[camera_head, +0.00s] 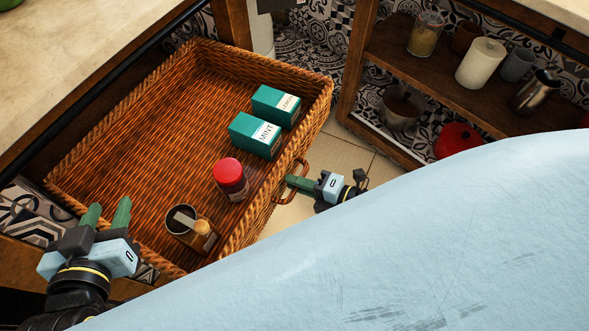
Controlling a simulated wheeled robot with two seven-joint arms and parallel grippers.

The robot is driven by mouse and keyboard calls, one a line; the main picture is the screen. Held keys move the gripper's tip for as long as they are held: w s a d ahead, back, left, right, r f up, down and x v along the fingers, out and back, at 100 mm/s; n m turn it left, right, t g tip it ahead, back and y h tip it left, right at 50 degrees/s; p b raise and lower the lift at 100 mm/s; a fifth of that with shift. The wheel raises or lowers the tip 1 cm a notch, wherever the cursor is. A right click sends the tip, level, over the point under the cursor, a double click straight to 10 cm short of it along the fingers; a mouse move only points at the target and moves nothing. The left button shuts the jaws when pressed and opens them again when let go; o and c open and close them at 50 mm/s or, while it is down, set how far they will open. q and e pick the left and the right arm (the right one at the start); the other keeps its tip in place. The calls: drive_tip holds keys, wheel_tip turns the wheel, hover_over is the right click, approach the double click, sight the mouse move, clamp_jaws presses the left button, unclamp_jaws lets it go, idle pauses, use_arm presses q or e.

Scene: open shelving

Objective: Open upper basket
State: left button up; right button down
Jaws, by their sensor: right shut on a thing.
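The upper basket (150,110) is a brown wicker drawer, pulled well out from under the counter, its inside fully visible. A loop handle (303,170) sits on its near right side. My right gripper (291,183) is at this handle, outside the basket, with its green fingers shut on it. My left gripper (107,213) is at the basket's near left corner, with its two green fingers apart and nothing between them. The basket holds a MINT box (255,134), a second teal box (276,105), a red-lidded jar (231,178) and a small metal cup with wooden parts (190,229).
Open shelving (390,50) on the right holds a glass jar (425,34), a paper roll (481,63), a metal pitcher (535,92) and a red pot (457,139). The counter (70,60) lies at upper left. Tiled floor (350,152) shows between basket and shelving.

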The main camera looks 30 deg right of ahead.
use_arm(q)
drive_tip(key=shift+d+f, duration=0.2)
drive_tip(key=shift+d, duration=0.05)
use_arm(e)
drive_tip(key=shift+s+d, duration=0.35)
drive_tip(key=shift+s, duration=0.15)
drive_tip(key=c, duration=1.8)
unclamp_jaws()
use_arm(q)
drive_tip(key=shift+d, duration=0.1)
